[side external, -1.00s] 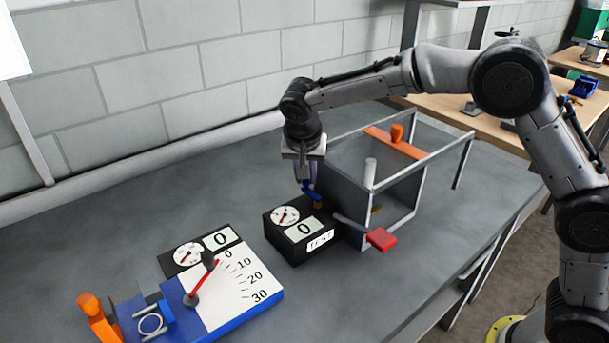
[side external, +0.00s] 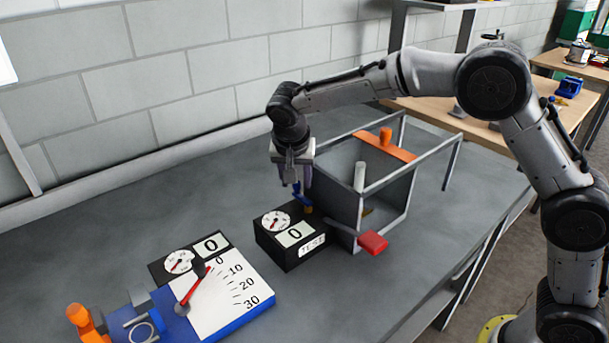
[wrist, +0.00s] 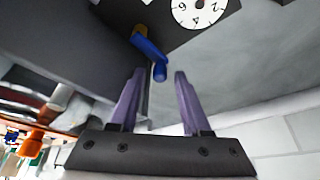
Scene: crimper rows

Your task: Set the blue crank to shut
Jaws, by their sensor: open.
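The blue crank (wrist: 148,48) shows in the wrist view as a short blue arm with a round-ended handle, on a brass-coloured pivot. In the side view the crank (side external: 297,189) is small and partly hidden by my gripper, at the back right of the black TEST box (side external: 290,257). My gripper (wrist: 159,74) is open, with its two purple fingers pointing at the crank. In the wrist view the handle end lies between the fingertips, with a gap on each side. Whether the fingers touch it cannot be told.
A grey open-framed box (side external: 340,200) with an orange bar (side external: 384,145) and a red block (side external: 372,242) stands close on the right. A blue-based dial board (side external: 238,318) with a red pointer stands at the front left. Bare bench lies behind it.

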